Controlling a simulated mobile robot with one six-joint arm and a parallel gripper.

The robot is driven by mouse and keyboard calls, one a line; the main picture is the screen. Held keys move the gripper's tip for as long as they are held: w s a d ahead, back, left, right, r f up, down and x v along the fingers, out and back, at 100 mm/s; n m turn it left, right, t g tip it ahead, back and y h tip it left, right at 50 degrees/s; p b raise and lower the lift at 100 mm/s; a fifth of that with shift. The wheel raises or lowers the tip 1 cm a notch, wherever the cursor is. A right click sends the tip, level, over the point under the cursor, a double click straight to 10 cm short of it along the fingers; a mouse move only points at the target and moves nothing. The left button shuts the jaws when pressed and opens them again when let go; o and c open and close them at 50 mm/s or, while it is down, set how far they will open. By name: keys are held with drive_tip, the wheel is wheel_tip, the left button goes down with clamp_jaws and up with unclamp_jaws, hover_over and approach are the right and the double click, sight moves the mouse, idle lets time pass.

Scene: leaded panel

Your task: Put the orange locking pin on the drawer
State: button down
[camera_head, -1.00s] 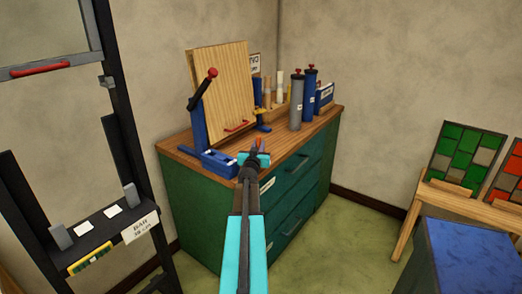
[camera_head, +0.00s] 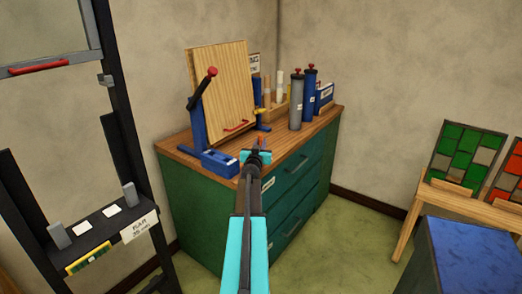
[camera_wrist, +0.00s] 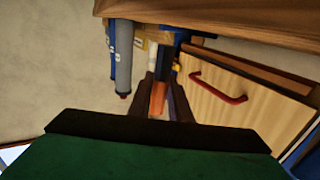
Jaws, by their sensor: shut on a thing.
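My gripper (camera_head: 257,152) is at the end of my raised arm, in front of the wood-topped green cabinet in the head view. It is shut on the orange locking pin (camera_wrist: 158,98), which shows between the dark fingers in the wrist view. A small orange-red tip of the pin (camera_head: 261,141) also shows above the gripper in the head view. The cabinet's upper drawer (camera_head: 298,172) is a green front with a dark handle; it looks closed. My arm hides part of the drawer's left side.
On the cabinet top (camera_head: 292,147) stand a wooden board (camera_head: 222,92) with a red handle, a blue clamp-like stand (camera_head: 198,125), a blue tray (camera_head: 220,162), and grey (camera_head: 296,105) and blue (camera_head: 310,92) cylinders. A dark rack (camera_head: 118,150) stands left. A blue-topped block (camera_head: 470,250) is at right.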

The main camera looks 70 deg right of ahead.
drive_tip(key=shift+f+b, duration=0.4)
drive_tip(key=shift+f, duration=0.85)
drive_tip(key=shift+f, duration=0.15)
drive_tip(key=c, duration=1.6)
unclamp_jaws()
drive_tip(key=shift+c, duration=0.2)
drive_tip(key=shift+a, duration=0.15)
drive_tip(key=shift+v, duration=5.9)
